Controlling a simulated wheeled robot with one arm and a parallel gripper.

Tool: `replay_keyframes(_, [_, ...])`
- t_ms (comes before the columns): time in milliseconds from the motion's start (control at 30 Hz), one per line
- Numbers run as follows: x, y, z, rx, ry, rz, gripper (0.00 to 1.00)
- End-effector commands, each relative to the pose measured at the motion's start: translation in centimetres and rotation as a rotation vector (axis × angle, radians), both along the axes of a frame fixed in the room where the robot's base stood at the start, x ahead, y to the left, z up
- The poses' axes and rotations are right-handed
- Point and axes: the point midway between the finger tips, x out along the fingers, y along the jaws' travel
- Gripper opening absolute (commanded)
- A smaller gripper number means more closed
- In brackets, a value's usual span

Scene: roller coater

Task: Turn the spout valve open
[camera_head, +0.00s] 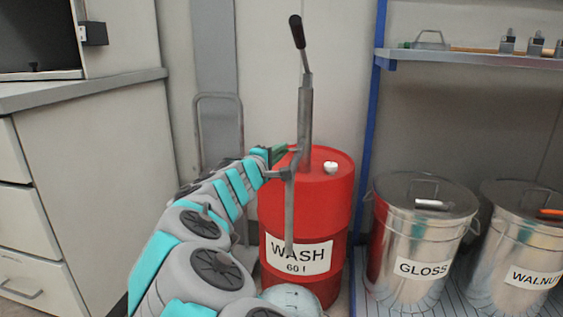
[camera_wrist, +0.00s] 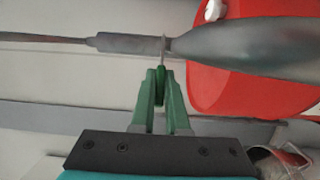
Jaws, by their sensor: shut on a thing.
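A red drum (camera_head: 331,195) labelled WASH 60 l stands on the floor, with a grey hand pump (camera_head: 305,115) upright on its lid. A grey spout (camera_head: 289,215) hangs down the drum's front left. My gripper (camera_head: 288,151) is at the top of the spout, left of the pump. In the wrist view my gripper (camera_wrist: 160,78) has its green fingers closed on a small green valve lever (camera_wrist: 160,88). A thin stem links the lever to the grey metal pipe. The fingers partly hide the lever, and its exact angle is hard to tell.
Two metal bins, GLOSS (camera_head: 420,240) and WALNUT (camera_head: 520,245), stand to the right. A blue-posted shelf (camera_head: 470,57) is above them. A cabinet (camera_head: 90,190) stands at the left. The white cap (camera_head: 330,167) sits on the drum lid.

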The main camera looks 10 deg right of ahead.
Motion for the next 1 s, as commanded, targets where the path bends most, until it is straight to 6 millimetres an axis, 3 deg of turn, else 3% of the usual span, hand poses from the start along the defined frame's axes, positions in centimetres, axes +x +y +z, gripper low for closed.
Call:
replay_keyframes(400, [-0.16,-0.03,-0.20,0.000,0.000,0.122,0.00])
replay_keyframes(900, [-0.12,0.04,-0.12,0.000,0.002,0.137,0.00])
replay_keyframes(933, [-0.11,0.05,-0.11,0.000,0.001,0.137,0.13])
replay_keyframes(1000, [-0.12,0.04,-0.10,0.001,0.001,0.137,0.21])
